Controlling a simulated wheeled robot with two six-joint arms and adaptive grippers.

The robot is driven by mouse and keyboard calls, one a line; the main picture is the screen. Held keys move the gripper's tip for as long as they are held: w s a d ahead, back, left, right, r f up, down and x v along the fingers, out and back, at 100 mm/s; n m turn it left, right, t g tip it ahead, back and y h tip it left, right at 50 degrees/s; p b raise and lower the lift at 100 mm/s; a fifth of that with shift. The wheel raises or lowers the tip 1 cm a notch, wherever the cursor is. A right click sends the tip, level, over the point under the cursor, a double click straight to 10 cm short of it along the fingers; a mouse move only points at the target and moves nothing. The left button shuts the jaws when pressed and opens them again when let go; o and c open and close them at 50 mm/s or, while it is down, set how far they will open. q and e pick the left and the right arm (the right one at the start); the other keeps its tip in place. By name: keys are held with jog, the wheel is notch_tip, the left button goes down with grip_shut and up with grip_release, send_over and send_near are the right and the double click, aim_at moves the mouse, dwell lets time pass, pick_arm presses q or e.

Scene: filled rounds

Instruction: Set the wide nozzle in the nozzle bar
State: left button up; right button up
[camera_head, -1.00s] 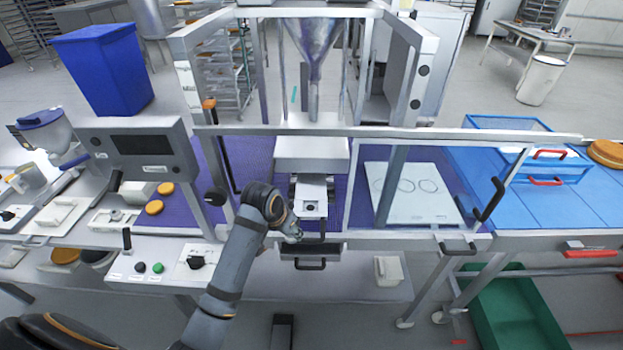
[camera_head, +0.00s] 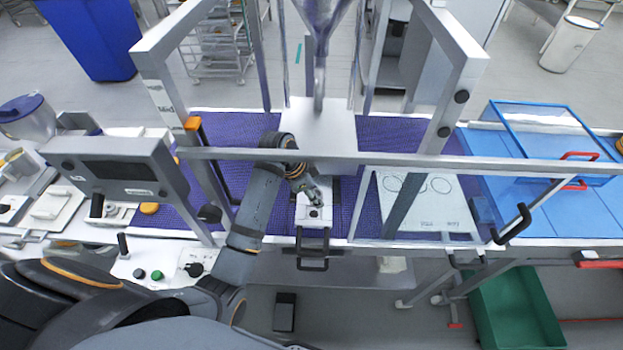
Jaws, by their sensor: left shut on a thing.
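The nozzle bar (camera_head: 313,219) is a pale block with a dark round spot on top. It sits at the front of the machine, below the funnel, with a dark handle at its near end. My left gripper (camera_head: 317,197) reaches in from the left over the bar's far part, pointing down. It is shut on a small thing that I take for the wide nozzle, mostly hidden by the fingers. I cannot tell whether the nozzle touches the bar. My right gripper is not in view.
A metal frame rail (camera_head: 400,161) crosses in front of the funnel (camera_head: 321,30), and my left arm passes by it. A control panel (camera_head: 125,168) stands at left. A white plate with circles (camera_head: 432,216) lies on the purple belt at right.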

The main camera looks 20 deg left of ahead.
pick_arm(q)
jog(key=shift+s+a+r, duration=0.2)
jog(key=shift+s+a, duration=0.05)
jog(key=shift+s, duration=0.05)
jog(key=shift+w+d+f, duration=0.1)
jog(key=shift+d+f, duration=0.05)
jog(key=shift+f, duration=2.85)
jog(key=shift+f, duration=0.2)
jog(key=o, duration=1.7)
jog(key=shift+o, duration=0.2)
jog(key=shift+r, duration=3.5)
